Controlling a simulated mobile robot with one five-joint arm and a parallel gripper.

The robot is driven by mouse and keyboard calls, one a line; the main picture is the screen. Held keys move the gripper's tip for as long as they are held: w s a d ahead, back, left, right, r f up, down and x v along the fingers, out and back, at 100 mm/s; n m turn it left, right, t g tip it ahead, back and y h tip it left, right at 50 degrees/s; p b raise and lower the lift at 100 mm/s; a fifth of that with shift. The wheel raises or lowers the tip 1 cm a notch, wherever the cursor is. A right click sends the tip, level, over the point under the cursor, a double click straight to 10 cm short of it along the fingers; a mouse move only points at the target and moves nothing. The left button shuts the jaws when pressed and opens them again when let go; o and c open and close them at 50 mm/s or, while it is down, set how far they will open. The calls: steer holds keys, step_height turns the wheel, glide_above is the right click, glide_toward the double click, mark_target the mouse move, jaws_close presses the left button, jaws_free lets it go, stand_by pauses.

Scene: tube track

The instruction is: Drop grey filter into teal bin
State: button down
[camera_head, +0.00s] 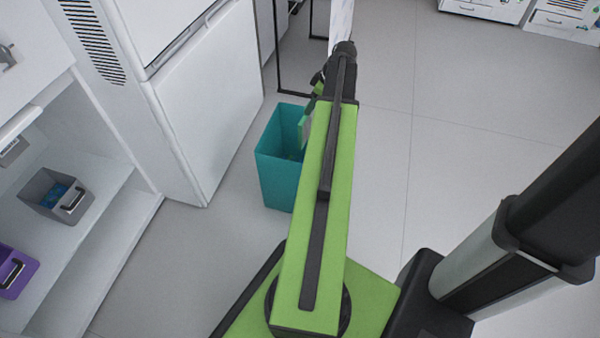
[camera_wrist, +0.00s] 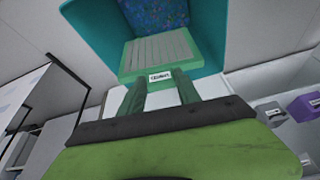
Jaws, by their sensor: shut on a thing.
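The teal bin (camera_head: 277,180) stands on the floor beside the white cabinet in the head view. Its inner wall (camera_wrist: 97,32) and a blue speckled area inside also show in the wrist view. The grey filter (camera_wrist: 158,52) is a pleated grey panel in a green frame with a white label. My gripper (camera_wrist: 158,82) is shut on the filter's labelled edge. The filter appears over or within the bin's opening; its exact depth is unclear. In the head view my arm partly hides the bin, and only an edge of the filter (camera_head: 304,132) shows.
A tall white cabinet (camera_head: 205,110) stands close left of the bin. A grey bin (camera_head: 40,198) and a purple bin (camera_head: 10,275) sit on the white shelf at left. A black metal frame (camera_head: 277,55) stands behind the bin. Floor to the right is clear.

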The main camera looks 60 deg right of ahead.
step_height(320, 180, down, 3)
steer(key=shift+f+b, duration=0.15)
steer(key=shift+b, duration=0.9)
steer(key=c, duration=0.8)
jaws_free()
steer(key=shift+o, duration=0.2)
steer(key=p+v, duration=1.6)
steer(key=v, duration=0.1)
steer(key=shift+r, duration=0.25)
